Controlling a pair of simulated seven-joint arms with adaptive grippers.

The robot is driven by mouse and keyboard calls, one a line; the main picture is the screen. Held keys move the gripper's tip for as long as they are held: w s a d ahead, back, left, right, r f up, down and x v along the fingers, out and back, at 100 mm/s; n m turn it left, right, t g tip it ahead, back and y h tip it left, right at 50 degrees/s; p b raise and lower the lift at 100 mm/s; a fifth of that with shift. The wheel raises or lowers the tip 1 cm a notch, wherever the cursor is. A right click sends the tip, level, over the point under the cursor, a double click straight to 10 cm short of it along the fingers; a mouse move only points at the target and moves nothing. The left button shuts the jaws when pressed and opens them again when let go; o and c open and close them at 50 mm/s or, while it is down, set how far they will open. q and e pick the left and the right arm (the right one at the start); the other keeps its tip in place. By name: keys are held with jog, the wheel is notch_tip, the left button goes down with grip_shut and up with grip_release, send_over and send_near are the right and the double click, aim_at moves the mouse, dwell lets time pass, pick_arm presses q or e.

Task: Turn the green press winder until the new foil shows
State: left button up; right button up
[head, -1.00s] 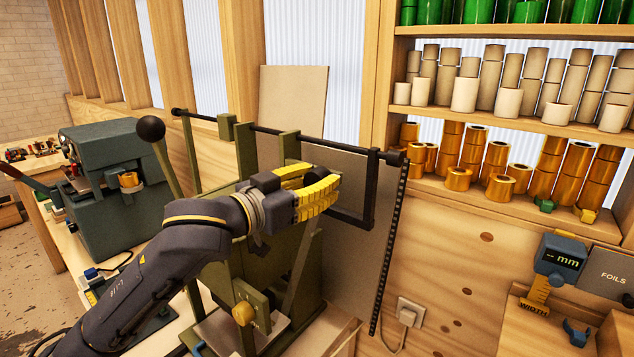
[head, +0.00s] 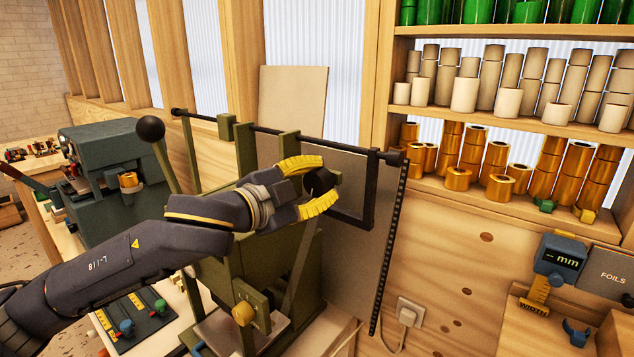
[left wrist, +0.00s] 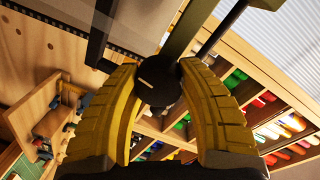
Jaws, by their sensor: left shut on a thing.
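The olive-green press (head: 280,262) stands at centre on the bench in the head view. Its winder has a dark round knob (head: 318,182) at the upper front. The knob also shows in the left wrist view (left wrist: 158,82), with a pale line on its face. My left gripper (head: 330,178) has its two yellow fingers around the knob, one above and one below, and is shut on it. A black bracket (head: 372,190) hangs from the rod just right of the knob. I cannot make out any foil on the winder. My right gripper is not in view.
A black perforated strip (head: 388,260) hangs right of the press. A black ball-ended lever (head: 150,129) rises at its left. A grey-green machine (head: 105,190) stands further left. Shelves of gold rolls (head: 457,178) are at right, above a blue gauge (head: 560,255).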

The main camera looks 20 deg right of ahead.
pick_arm(q)
jog(key=shift+r+m, duration=0.1)
jog(key=shift+m, duration=0.7)
jog(key=o, duration=1.3)
jog(key=v, duration=1.2)
